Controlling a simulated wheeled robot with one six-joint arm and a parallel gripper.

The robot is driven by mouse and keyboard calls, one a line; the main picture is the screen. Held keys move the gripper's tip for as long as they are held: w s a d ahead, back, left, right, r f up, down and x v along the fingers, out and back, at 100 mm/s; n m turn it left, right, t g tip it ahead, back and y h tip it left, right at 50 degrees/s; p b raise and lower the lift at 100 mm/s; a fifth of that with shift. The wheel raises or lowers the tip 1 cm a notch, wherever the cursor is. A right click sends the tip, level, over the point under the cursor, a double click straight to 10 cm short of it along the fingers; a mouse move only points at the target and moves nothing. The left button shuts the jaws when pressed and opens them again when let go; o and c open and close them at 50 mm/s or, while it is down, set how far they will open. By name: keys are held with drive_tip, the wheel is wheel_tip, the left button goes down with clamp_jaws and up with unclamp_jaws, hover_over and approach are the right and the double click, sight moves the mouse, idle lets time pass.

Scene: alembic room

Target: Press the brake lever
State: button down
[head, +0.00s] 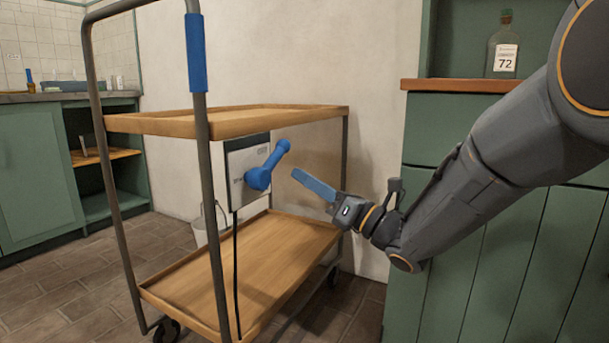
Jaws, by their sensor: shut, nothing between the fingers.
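The blue brake lever (267,168) sticks out from a dark-edged pale panel (245,172) under the top shelf of a wooden cart with a grey metal frame. The lever's arm points up and to the right from its round base. My gripper (300,178) is shut, with blue fingers pressed together and nothing between them. Its tips are just right of the lever and a little below the lever's end. A gap shows between them in the head view; the depth between them is hard to tell.
The cart's top shelf (220,120) is above the lever, its lower shelf (250,265) below. A blue-sleeved upright (196,52) stands at the left front. A green cabinet (470,260) is close on the right, with a bottle (504,50) on its ledge. A pale bucket (205,228) stands behind the cart.

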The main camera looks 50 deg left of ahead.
drive_tip(key=w+p+v, duration=0.1)
drive_tip(key=p+v, duration=0.3)
drive_tip(key=v, duration=0.6)
drive_tip(key=shift+f, duration=0.4)
drive_tip(key=shift+w+a+r, duration=0.1)
drive_tip(key=shift+w+a, duration=0.05)
drive_tip(key=shift+a, duration=0.05)
